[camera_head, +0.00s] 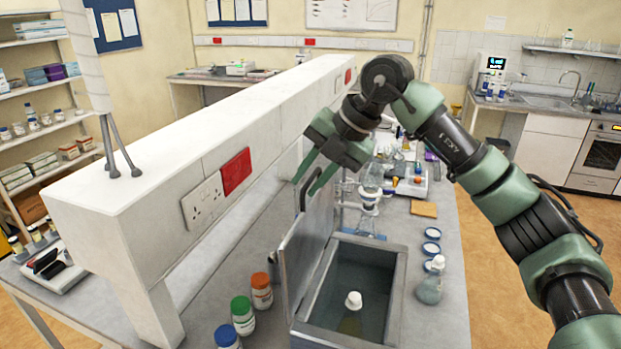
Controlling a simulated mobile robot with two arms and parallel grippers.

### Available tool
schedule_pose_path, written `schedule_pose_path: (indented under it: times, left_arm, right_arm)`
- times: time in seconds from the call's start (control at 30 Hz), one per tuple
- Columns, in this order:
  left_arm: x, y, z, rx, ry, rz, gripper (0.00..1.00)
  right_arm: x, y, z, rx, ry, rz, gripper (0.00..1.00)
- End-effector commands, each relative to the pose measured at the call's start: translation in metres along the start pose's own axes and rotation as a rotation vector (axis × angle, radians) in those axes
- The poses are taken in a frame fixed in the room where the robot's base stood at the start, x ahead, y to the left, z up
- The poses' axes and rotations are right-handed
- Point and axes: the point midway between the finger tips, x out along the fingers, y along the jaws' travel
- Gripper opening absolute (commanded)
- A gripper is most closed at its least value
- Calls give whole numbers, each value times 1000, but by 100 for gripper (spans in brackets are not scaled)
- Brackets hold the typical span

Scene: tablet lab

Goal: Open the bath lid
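The bath (395,290) is a grey metal tank set on the bench, with its inside open to view. Its lid (312,235) stands raised, close to upright, along the bath's left side. A dark handle (304,196) shows on the lid's upper part. My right gripper (305,186) is at the lid's top, beside the handle, with its green fingers pointing down and apart. I cannot tell whether the fingers touch the handle or lid. My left gripper is not in view.
A white-capped bottle (353,301) stands inside the bath. Bottles with orange (261,290), green (242,316) and blue (227,337) caps stand left of the lid. A wash bottle (430,284) is to the right. A white divider (225,130) with sockets runs behind the lid.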

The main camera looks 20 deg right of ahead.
Motion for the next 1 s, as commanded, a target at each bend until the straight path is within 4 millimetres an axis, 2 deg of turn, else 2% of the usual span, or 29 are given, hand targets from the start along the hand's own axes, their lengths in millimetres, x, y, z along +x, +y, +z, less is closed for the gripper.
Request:
schedule_pose_path:
  times: [0.27,0.37,0.7,0.83,1.0]
  left_arm:
    - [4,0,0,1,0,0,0]
    - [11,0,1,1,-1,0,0]
    - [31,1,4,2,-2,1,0]
    - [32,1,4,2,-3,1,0]
    - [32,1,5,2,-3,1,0]
  right_arm:
    - [0,-4,0,4,3,-12,30]
    - [-11,-4,1,4,1,-8,30]
    - [-68,-1,-1,1,-2,-1,30]
    - [-77,0,-1,0,-2,-1,30]
    - [-78,0,-1,0,-1,-2,30]
